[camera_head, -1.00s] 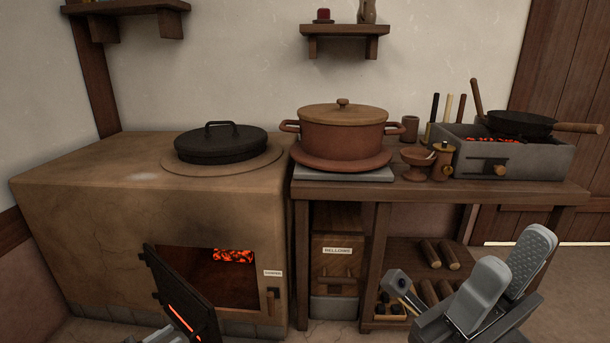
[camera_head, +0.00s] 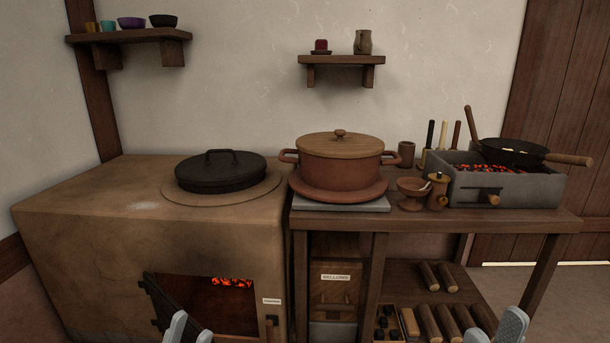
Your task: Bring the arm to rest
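My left gripper (camera_head: 190,330) shows only its fingertips at the bottom edge, in front of the open firebox door (camera_head: 163,303) of the clay stove. The tips stand apart with nothing seen between them. My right gripper (camera_head: 495,333) shows only its fingertips at the bottom right, in front of the lower shelf and its logs. Its tips are apart too, with nothing seen between them. The rest of both grippers and both arms is below the picture.
The clay stove (camera_head: 85,215) with a black lid (camera_head: 221,172) is at left. The wooden table (camera_head: 470,220) holds a lidded pot (camera_head: 340,164), a small bowl (camera_head: 411,190) and a grey brazier (camera_head: 535,190) with a pan. Floor (camera_head: 575,300) is clear at right.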

